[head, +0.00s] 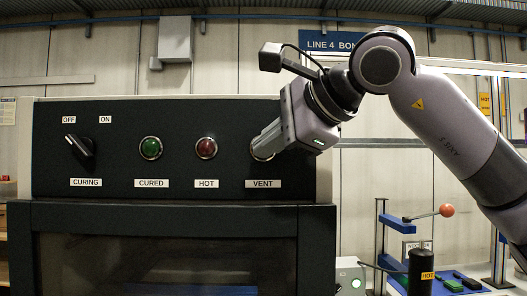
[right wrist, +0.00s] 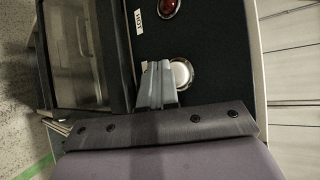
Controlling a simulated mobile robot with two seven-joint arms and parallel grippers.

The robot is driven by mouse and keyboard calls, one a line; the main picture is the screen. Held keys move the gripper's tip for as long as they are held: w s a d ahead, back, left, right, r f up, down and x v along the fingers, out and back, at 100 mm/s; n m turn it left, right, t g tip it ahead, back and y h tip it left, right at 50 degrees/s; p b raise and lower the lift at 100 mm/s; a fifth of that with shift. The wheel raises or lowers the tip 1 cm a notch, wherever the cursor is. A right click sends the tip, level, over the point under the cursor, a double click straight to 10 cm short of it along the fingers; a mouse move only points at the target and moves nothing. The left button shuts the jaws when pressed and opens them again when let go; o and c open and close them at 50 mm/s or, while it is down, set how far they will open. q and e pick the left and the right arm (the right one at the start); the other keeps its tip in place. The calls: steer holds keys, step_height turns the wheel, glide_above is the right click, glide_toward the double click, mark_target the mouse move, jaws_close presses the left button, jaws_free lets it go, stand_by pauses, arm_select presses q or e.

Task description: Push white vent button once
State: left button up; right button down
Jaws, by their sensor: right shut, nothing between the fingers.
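The white vent button (right wrist: 181,74) sits in a round metal ring on the dark panel. In the head view my right gripper (head: 262,147) covers most of it, and only part of the ring shows above the VENT label (head: 262,184). In the right wrist view my right gripper (right wrist: 158,68) is shut and empty, its fingertips at the button's left edge. I cannot tell whether they touch the button or whether it is pressed in. My left gripper is not in view.
The panel (head: 105,160) also carries a black CURING knob (head: 80,147), a green CURED light (head: 150,148) and a red HOT light (head: 206,148). A glass-fronted door (head: 165,262) is below. A blue press with a red-knobbed lever (head: 446,210) stands at the right.

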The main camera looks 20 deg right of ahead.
steer(key=shift+s+a, duration=0.15)
steer(key=shift+s, duration=0.1)
steer(key=s+b, duration=0.1)
steer(key=s, duration=0.1)
steer(key=s+a, duration=0.1)
steer(key=s, duration=0.1)
steer(key=shift+s+a+b, duration=0.15)
steer(key=shift+s+b, duration=0.15)
steer(key=shift+b, duration=0.05)
stand_by(0.8)
